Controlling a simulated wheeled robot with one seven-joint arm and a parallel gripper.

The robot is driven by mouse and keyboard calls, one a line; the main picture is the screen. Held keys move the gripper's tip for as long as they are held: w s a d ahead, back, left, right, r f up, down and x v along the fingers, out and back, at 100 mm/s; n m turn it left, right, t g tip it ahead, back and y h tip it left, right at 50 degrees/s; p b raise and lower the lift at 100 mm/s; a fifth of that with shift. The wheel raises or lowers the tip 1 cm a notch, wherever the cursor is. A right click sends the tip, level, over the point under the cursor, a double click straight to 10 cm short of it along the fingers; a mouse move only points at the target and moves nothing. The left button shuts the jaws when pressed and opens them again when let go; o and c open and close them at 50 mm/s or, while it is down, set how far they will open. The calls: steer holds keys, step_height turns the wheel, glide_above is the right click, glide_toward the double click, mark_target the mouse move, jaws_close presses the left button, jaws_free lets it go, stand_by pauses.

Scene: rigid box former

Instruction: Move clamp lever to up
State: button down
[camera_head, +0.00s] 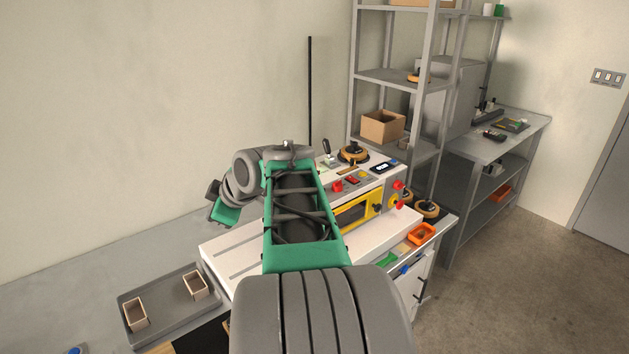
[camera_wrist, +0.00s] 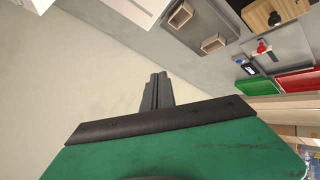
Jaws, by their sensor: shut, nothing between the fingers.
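The white box-forming machine (camera_head: 235,250) stands on the bench, partly hidden behind my arm. A lever with a dark knob (camera_head: 327,147) stands up at the back of its top. I cannot tell whether this is the clamp lever. A small red-handled fixture (camera_wrist: 262,48), possibly a clamp, sits on a grey plate at the upper right of the wrist view. My gripper (camera_wrist: 158,76) is shut and empty in the wrist view, in front of bare wall and away from both. In the head view my arm bends left over the machine, and its fingertips cannot be made out.
A grey tray (camera_head: 152,298) with two small open boxes (camera_head: 135,313) (camera_head: 195,284) lies left of the machine. An orange bin (camera_head: 421,234) lies at its right. A green bin (camera_wrist: 257,88) and a red bin (camera_wrist: 296,82) show in the wrist view. A shelf rack (camera_head: 392,78) stands behind.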

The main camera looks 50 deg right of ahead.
steer(key=s+d+n+t+b, duration=0.1)
steer(key=d+n+t, duration=0.1)
steer(key=d, duration=1)
steer(key=s+d+r+n+t+h+b, duration=0.1)
steer(key=s+d+n+t+h+b, duration=0.35)
steer(key=s+d, duration=1.35)
steer(key=w+d+f+p, duration=0.2)
steer(key=w+p, duration=0.1)
steer(key=w, duration=0.4)
steer(key=w+d+f+n+g+y+p, duration=0.1)
steer(key=w+p, duration=0.3)
steer(key=w, duration=0.4)
steer(key=shift+w+d+f, duration=0.2)
steer(key=shift+d+f, duration=0.15)
steer(key=shift+d, duration=0.4)
